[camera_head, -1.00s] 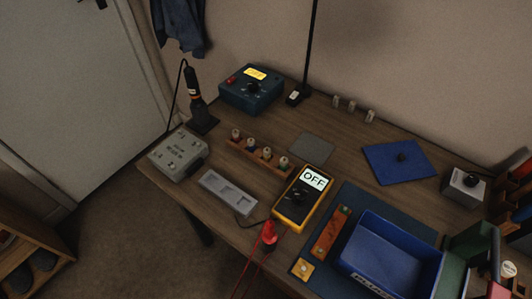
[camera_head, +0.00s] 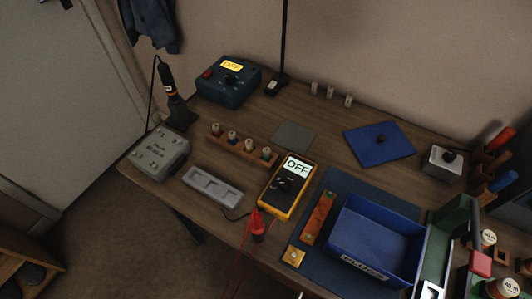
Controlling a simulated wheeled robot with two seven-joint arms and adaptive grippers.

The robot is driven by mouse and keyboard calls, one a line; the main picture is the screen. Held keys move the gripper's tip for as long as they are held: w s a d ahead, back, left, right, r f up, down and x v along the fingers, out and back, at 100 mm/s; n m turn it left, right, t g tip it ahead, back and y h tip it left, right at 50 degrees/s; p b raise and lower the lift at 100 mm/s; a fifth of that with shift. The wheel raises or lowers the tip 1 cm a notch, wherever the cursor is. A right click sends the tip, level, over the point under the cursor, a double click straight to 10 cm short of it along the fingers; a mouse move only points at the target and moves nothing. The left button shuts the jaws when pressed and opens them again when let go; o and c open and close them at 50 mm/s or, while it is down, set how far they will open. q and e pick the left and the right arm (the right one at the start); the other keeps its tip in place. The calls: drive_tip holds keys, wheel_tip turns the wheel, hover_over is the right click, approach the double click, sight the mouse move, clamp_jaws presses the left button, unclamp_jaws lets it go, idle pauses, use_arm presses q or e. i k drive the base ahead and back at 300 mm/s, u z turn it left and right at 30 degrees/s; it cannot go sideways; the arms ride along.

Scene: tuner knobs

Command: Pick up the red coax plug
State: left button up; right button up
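Several small plugs with pale tops stand in a row in a wooden rack (camera_head: 240,149) at the middle left of the bench. Their coloured bands are too small to tell surely which one is red. A clearly red item, the red probe handles (camera_head: 257,226), hangs at the front edge below the yellow multimeter (camera_head: 287,187), with red wire running down. Neither of my grippers shows in the head view.
A grey slotted tray (camera_head: 213,186) and grey box (camera_head: 160,153) lie near the rack. A blue tuner box (camera_head: 228,82) stands behind it. A blue bin (camera_head: 378,242) fills the front right. Bare wood lies between rack and grey pad (camera_head: 293,136).

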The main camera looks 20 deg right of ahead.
sight(215, 127)
drive_tip(key=k, duration=0.5)
drive_tip(key=u, duration=1.75)
drive_tip(key=i, duration=1.3)
drive_tip(key=z, duration=2.1)
